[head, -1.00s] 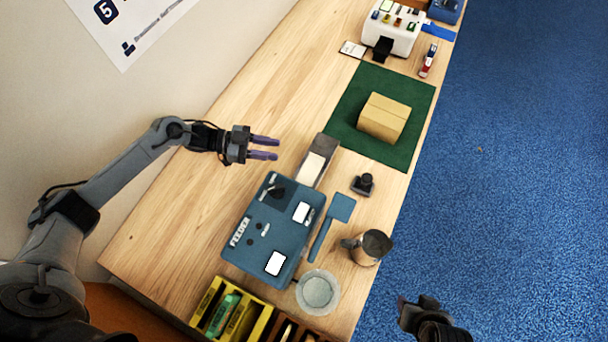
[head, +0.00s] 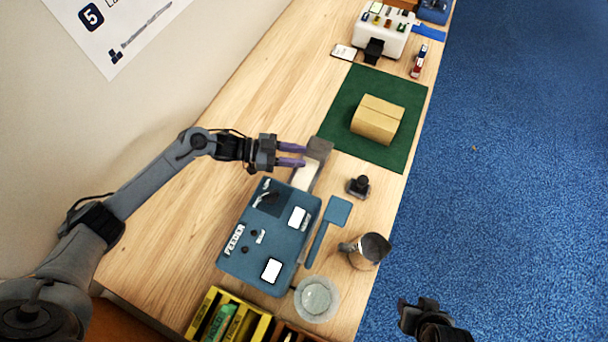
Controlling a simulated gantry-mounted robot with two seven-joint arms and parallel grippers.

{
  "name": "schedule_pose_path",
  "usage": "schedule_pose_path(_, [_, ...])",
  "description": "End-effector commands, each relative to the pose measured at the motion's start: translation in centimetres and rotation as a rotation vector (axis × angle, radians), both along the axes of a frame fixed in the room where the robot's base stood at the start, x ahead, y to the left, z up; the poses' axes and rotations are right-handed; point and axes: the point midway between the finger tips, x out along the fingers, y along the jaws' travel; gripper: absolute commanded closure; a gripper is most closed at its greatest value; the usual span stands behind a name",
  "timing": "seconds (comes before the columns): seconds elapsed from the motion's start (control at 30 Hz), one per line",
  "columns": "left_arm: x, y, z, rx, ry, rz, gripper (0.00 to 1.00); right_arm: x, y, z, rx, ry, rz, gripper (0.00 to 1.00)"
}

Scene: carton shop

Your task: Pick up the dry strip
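A feeder (head: 262,232), a blue-grey box with white labels and a dial, stands on the wooden bench. At its far end is a grey chute (head: 321,152) with a pale strip (head: 306,174) lying in it. My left gripper (head: 292,155) is open, its two purple fingers apart and pointing right. In the picture the fingers overlap the chute's left side and the upper end of the strip; I cannot tell whether they touch it. My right gripper (head: 418,308) is off the bench over the blue floor; its fingers are too unclear to tell their state.
A tan carton (head: 377,119) sits on a green mat (head: 342,104). A small black-knobbed object (head: 358,186), a blue paddle (head: 336,212), a metal jug (head: 367,250) and a clear dish (head: 316,299) stand right of the feeder. A yellow tray (head: 206,301) is in front.

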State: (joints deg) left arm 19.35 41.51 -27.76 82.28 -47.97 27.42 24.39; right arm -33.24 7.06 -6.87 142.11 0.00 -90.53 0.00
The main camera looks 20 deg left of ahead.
Motion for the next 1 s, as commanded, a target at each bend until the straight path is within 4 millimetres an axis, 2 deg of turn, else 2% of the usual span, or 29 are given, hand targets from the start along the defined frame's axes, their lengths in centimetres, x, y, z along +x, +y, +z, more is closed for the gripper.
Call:
schedule_pose_path(0.17, [0.02,0.01,0.03,0.0,0.0,0.0,0.65,-0.02,0.01,0.0,0.0,0.001,0.0,0.57])
schedule_pose_path(0.4, [0.01,0.03,0.04,0.0,0.0,0.0,1.0,-0.03,0.03,0.0,0.001,0.001,-0.001,0.57])
schedule_pose_path(1.0, [0.02,0.06,0.44,0.0,-0.001,0.001,1.0,-0.02,0.15,-0.1,0.006,0.001,-0.003,0.57])
